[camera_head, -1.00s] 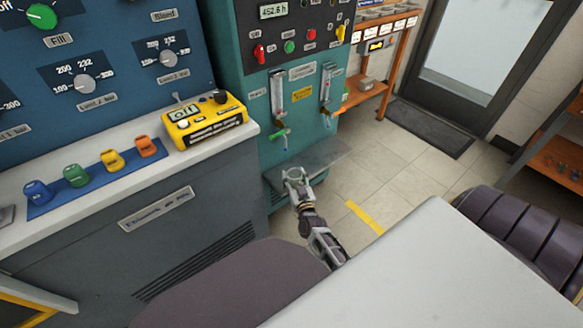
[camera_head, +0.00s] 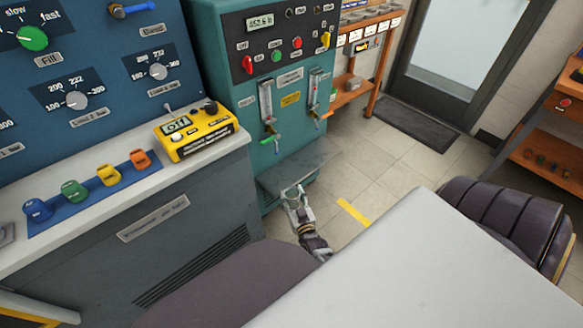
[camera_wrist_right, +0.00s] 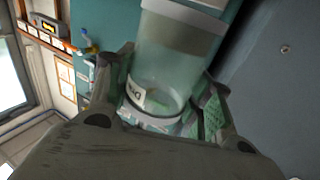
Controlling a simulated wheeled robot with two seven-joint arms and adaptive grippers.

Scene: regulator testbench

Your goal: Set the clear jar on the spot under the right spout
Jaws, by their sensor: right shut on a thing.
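The clear jar (camera_wrist_right: 172,62) fills the middle of the right wrist view, between the fingers of my right gripper (camera_wrist_right: 155,112), which is shut on it. It has a pale band and a small white label. In the head view my right gripper (camera_head: 293,192) is at the front edge of the grey shelf (camera_head: 310,158) of the teal cabinet. The jar is hard to make out there. Above the shelf are the left spout with a green handle (camera_head: 271,138) and the right spout with an orange handle (camera_head: 322,117). The marked spot cannot be made out. My left gripper is out of view.
A grey counter (camera_head: 100,190) at the left carries a yellow device (camera_head: 196,131) and several coloured blocks on a blue strip. A wooden rack (camera_head: 352,92) stands right of the teal cabinet (camera_head: 222,60). Tiled floor (camera_head: 375,155) is open to the right.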

